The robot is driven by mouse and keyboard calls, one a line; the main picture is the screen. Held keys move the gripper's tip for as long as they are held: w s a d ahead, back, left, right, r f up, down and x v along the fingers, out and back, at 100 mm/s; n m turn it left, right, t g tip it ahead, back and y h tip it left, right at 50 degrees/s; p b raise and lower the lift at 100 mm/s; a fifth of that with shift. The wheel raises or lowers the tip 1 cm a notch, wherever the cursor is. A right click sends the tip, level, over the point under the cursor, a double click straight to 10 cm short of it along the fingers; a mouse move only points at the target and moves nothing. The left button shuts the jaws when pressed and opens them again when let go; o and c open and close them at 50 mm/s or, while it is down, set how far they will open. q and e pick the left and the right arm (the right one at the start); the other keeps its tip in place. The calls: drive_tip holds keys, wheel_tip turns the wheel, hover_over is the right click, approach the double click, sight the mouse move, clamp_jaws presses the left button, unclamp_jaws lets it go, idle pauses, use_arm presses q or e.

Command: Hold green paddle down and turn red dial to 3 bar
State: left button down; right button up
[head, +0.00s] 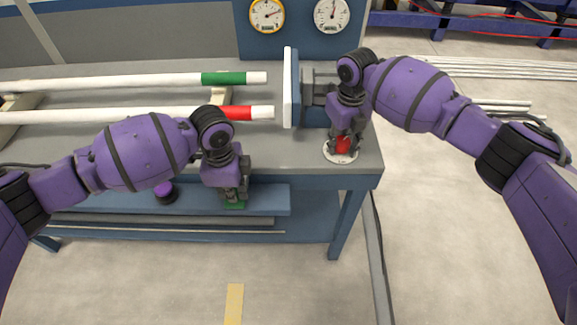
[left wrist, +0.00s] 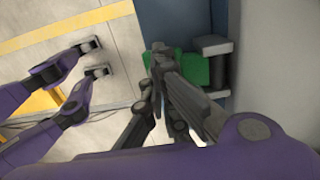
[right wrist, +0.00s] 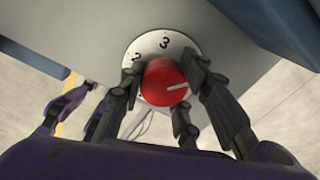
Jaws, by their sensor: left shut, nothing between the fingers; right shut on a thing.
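The green paddle (head: 234,206) is at the bench's front edge, mostly under my left gripper (head: 236,195). In the left wrist view the shut, empty fingers (left wrist: 160,52) overlap the green paddle (left wrist: 194,70); I cannot tell how far down it is. The red dial (head: 343,145) sits on a round white scale plate (head: 335,158) at the bench's front right corner. My right gripper (head: 346,130) is shut on it from above. In the right wrist view the red dial (right wrist: 160,78) is between the fingers, its white line pointing right, away from the numerals 2 and 3.
Two white pipes, one with a green band (head: 223,79) and one with a red band (head: 236,113), lie on the bench facing a white upright plate (head: 288,87). Two gauges, one orange-rimmed (head: 267,14) and one white (head: 332,13), are on the back panel. A purple knob (head: 165,192) is at the front.

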use_arm(q)
drive_tip(key=shift+f, duration=0.1)
use_arm(e)
drive_tip(key=shift+s+d+f+n, duration=0.15)
drive_tip(key=shift+d+f+n, duration=0.15)
drive_tip(key=shift+d+f, duration=0.15)
use_arm(q)
drive_tip(key=shift+r, duration=2.05)
use_arm(e)
drive_tip(key=o, duration=0.7)
use_arm(q)
drive_tip(key=shift+w+d+f, duration=0.1)
drive_tip(key=shift+d, duration=0.05)
use_arm(e)
drive_tip(key=o, duration=0.5)
drive_tip(key=shift+f, duration=0.1)
drive_tip(key=shift+a+r, duration=0.2)
drive_tip(key=shift+a, duration=0.05)
